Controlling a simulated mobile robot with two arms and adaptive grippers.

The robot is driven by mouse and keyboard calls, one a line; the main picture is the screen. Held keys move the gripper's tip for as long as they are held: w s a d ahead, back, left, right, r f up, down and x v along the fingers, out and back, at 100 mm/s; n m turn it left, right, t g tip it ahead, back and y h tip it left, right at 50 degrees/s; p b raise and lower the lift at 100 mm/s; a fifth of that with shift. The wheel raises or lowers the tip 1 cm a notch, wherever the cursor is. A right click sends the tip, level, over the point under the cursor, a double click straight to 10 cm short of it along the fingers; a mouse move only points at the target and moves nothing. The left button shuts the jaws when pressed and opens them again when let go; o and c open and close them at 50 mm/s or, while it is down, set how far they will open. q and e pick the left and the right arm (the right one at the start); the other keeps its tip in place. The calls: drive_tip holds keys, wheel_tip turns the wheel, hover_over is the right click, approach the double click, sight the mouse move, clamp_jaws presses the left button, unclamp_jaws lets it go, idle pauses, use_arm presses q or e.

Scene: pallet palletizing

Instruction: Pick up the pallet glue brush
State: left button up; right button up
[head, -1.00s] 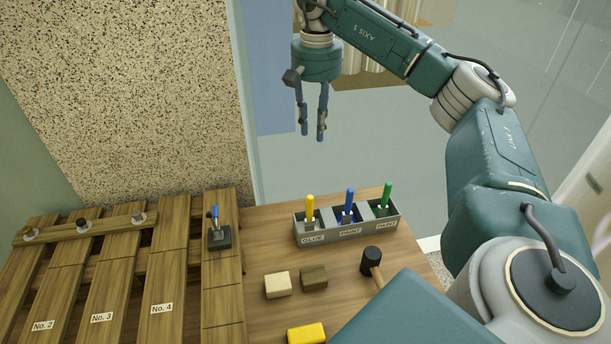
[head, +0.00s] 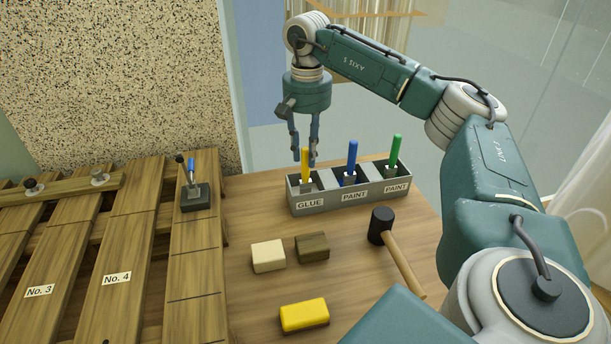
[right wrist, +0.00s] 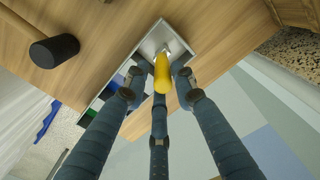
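The glue brush with a yellow handle (head: 306,170) stands upright in the compartment labelled GLUE, at the left end of a grey three-part box (head: 347,195). My right gripper (head: 304,157) points down from above, its fingertips beside the top of the yellow handle. In the right wrist view the yellow handle (right wrist: 162,74) shows between the spread fingers of the open right gripper (right wrist: 157,88), with clear gaps at the sides. The brush's lower end is hidden in the box. My left gripper is not in view.
A black-headed mallet (head: 381,227), cream block (head: 268,256), brown block (head: 312,247) and yellow block (head: 304,315) lie in front. A wooden pallet (head: 135,250) is at left.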

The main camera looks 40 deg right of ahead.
sight(306, 186)
wheel_tip(306, 186, down, 8)
drive_tip(key=shift+w+a+r+b, duration=0.1)
drive_tip(key=shift+r+b, duration=0.15)
drive_tip(key=shift+b, duration=0.25)
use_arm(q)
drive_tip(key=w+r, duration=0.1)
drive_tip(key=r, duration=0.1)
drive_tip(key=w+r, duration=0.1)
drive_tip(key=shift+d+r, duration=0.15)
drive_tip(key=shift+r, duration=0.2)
use_arm(e)
clamp_jaws()
